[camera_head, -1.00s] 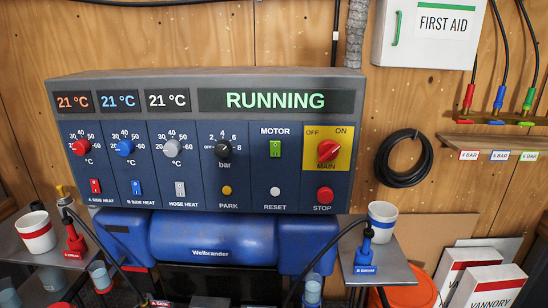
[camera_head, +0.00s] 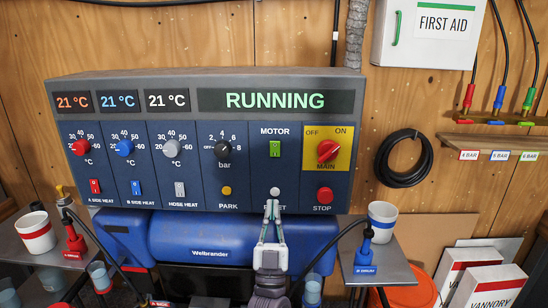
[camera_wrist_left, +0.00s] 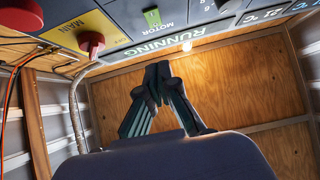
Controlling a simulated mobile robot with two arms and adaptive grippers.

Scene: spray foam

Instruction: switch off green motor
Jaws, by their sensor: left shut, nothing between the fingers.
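My left gripper (camera_head: 272,203) is shut and empty, pointing up in front of the panel. Its tips are below the green switch and overlap the RESET label, just under the white reset button (camera_head: 275,191). The left wrist view shows the panel upside down, with the green switch (camera_wrist_left: 152,18) beyond the shut fingertips (camera_wrist_left: 158,68). My right gripper is not in view.
The red main knob (camera_head: 327,151) on its yellow plate and the red stop button (camera_head: 324,194) are right of the switch. The pressure knob (camera_head: 223,150) and yellow park button (camera_head: 226,190) are left. A blue Weibrander unit (camera_head: 210,236) is below.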

